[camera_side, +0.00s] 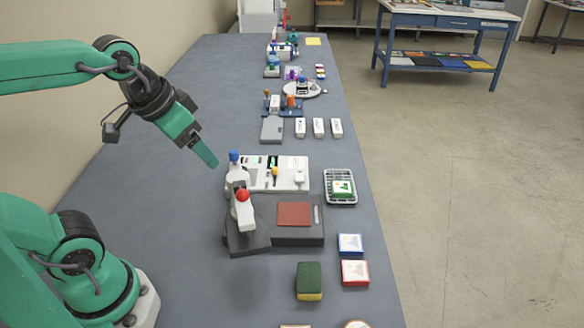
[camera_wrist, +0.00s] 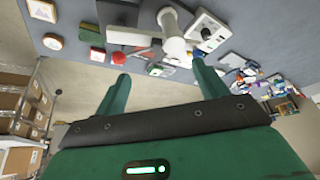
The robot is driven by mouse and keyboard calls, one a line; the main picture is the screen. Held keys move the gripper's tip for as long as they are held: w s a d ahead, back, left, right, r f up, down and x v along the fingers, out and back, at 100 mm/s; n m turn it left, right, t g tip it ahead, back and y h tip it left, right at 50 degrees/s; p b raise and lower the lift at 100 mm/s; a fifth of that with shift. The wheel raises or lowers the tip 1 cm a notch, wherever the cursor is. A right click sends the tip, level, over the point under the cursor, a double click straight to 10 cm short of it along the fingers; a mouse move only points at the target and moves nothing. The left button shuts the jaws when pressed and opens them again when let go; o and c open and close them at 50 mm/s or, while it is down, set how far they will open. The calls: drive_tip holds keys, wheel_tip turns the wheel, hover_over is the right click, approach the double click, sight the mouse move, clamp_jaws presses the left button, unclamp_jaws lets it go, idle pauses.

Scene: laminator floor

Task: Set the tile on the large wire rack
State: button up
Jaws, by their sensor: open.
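A white wire rack (camera_side: 328,200) stands right of the dark press in the side view. A green-edged tile with a white picture face (camera_side: 343,187) lies in it; how it rests on the wires is too small to tell. A blue-edged tile (camera_side: 350,244) and a red-edged tile (camera_side: 355,272) lie on the bench nearer the camera. My gripper (camera_side: 209,157) is raised above the bench, left of the press and well apart from the rack. In the wrist view its two fingers (camera_wrist: 162,77) are spread with nothing between them.
The dark press (camera_side: 265,222) has a red-brown plate (camera_side: 294,214) and a red-knobbed arm (camera_side: 242,208). A white tool tray (camera_side: 287,173) is behind it. A green-and-yellow block (camera_side: 309,281) stands in front. Three white blocks (camera_side: 318,128) are farther back. The bench's left side is clear.

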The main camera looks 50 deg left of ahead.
drive_tip(key=shift+s+a+f+n, duration=0.1)
drive_tip(key=shift+s+f+n, duration=0.05)
drive_tip(key=shift+s+f, duration=0.35)
drive_tip(key=shift+s+f+n, duration=0.15)
drive_tip(key=shift+s+f, duration=0.1)
drive_tip(key=shift+s, duration=0.35)
drive_tip(key=shift+c, duration=0.4)
